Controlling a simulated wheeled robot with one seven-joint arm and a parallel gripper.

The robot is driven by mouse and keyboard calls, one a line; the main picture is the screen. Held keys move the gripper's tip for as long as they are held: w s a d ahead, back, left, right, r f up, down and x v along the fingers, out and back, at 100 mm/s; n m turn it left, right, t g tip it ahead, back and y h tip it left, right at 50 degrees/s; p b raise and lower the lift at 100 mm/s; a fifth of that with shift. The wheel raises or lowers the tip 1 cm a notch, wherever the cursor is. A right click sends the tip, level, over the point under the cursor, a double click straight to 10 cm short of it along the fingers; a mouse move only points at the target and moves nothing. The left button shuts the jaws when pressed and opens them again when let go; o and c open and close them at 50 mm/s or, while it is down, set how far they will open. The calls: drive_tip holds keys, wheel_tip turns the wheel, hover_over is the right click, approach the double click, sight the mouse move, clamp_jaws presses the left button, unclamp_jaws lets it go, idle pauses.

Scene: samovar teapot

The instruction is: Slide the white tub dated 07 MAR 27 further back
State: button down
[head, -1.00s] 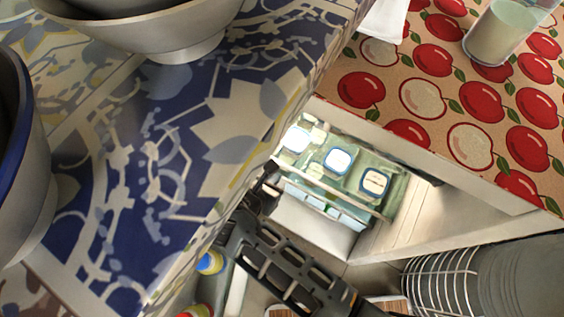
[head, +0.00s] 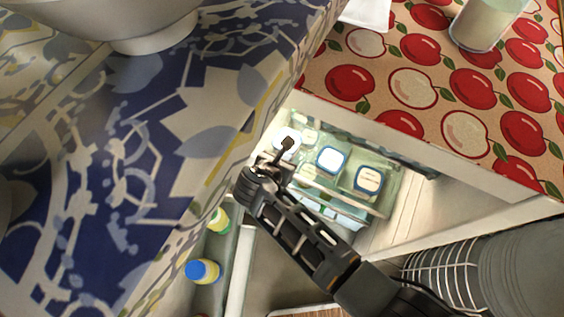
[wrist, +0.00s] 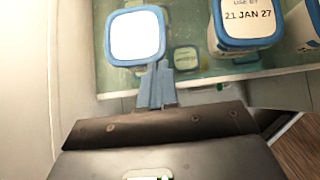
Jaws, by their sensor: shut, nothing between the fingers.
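A white tub (wrist: 135,36) with a blue rim is straight ahead of my gripper in the wrist view; its face is washed out by glare and no date shows. In the head view the leftmost tub (head: 280,138) is partly hidden by my gripper (head: 286,148). My gripper (wrist: 157,82) is shut and empty, its tips at the tub's lower edge in the wrist view; I cannot tell whether they touch. A second tub (wrist: 246,22) reads "USE BY 21 JAN 27". I cannot read 07 MAR 27 on any tub.
The tubs stand on a greenish glass shelf (wrist: 190,84) inside a fridge. Two more tubs, a middle one (head: 331,160) and a right one (head: 368,180), stand to the right. Door-side bottles (head: 203,271) are at lower left. A wire rack (head: 440,280) is at lower right.

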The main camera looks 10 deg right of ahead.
drive_tip(key=w+d, duration=0.2)
drive_tip(key=w, duration=0.1)
drive_tip(key=w+d, duration=0.2)
drive_tip(key=w, duration=0.1)
drive_tip(key=w+d, duration=0.2)
drive_tip(key=w, duration=0.1)
drive_tip(key=shift+w+d, duration=0.2)
drive_tip(key=shift+w, duration=0.1)
